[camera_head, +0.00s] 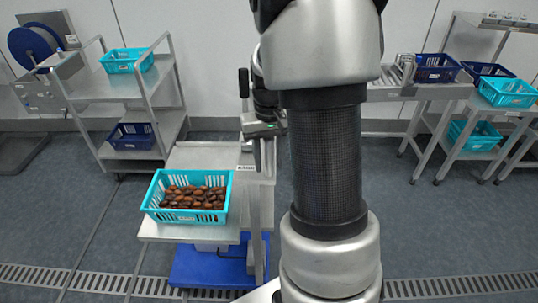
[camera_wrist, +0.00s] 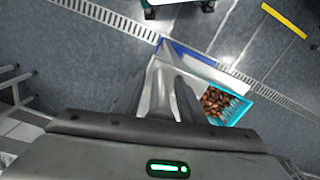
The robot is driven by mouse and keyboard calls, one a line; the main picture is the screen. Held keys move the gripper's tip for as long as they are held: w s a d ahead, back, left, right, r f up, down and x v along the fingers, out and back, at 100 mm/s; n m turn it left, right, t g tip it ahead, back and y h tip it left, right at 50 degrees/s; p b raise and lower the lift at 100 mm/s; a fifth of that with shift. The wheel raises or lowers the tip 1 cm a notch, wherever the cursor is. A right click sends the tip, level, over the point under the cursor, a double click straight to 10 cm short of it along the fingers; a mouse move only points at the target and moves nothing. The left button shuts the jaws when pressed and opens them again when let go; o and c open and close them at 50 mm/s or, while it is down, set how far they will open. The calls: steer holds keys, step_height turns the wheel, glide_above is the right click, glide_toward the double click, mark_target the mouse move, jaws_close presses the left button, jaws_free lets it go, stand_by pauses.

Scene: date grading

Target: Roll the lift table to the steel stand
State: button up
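The lift table shows a blue base (camera_head: 212,266) on the floor, below a steel top (camera_head: 153,230) that bears a turquoise crate (camera_head: 147,199) of brown dates. The crate also shows right of centre in the wrist view (camera_wrist: 236,110). My gripper (camera_head: 258,158) hangs at the right of the crate, by an upright steel part; whether it touches that part is unclear. In the wrist view, two grey fingers (camera_wrist: 170,100) point away from me over steel; their tips and the gap between them are hard to make out. I cannot tell which furniture is the steel stand.
A steel shelf cart (camera_head: 118,88) with crates stands at the back left, beside a machine with a blue reel (camera_head: 32,46). Steel tables with crates (camera_head: 508,92) stand at the right. A floor drain (camera_head: 455,286) crosses the front. The floor at right (camera_head: 430,225) is clear.

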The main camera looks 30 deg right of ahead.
step_height(320, 180, up, 18)
steer(key=p, duration=0.1)
steer(key=shift+f, duration=0.25)
steer(key=shift+a, duration=0.1)
stand_by(0.4)
steer(key=s+a+r+n+t+p, duration=0.1)
steer(key=s+a+r+t+p, duration=0.1)
steer(key=s+a+r, duration=0.3)
steer(key=s+a, duration=0.1)
steer(key=a, duration=0.1)
steer(key=shift+a+r, duration=0.2)
steer(key=shift+a, duration=0.1)
steer(key=s+a+t, duration=0.1)
steer(key=s+a, duration=0.1)
steer(key=s, duration=0.1)
steer(key=s+a+n+t+p, duration=0.1)
steer(key=s+a, duration=0.1)
steer(key=s, duration=0.1)
steer(key=s+a+n+t+p, duration=0.1)
steer(key=s+a, duration=0.2)
steer(key=shift+s+r, duration=0.1)
steer(key=shift+s, duration=0.05)
steer(key=shift+c, duration=0.2)
steer(key=shift+s+t, duration=0.15)
steer(key=shift+t, duration=0.15)
steer(key=shift+c, duration=0.5)
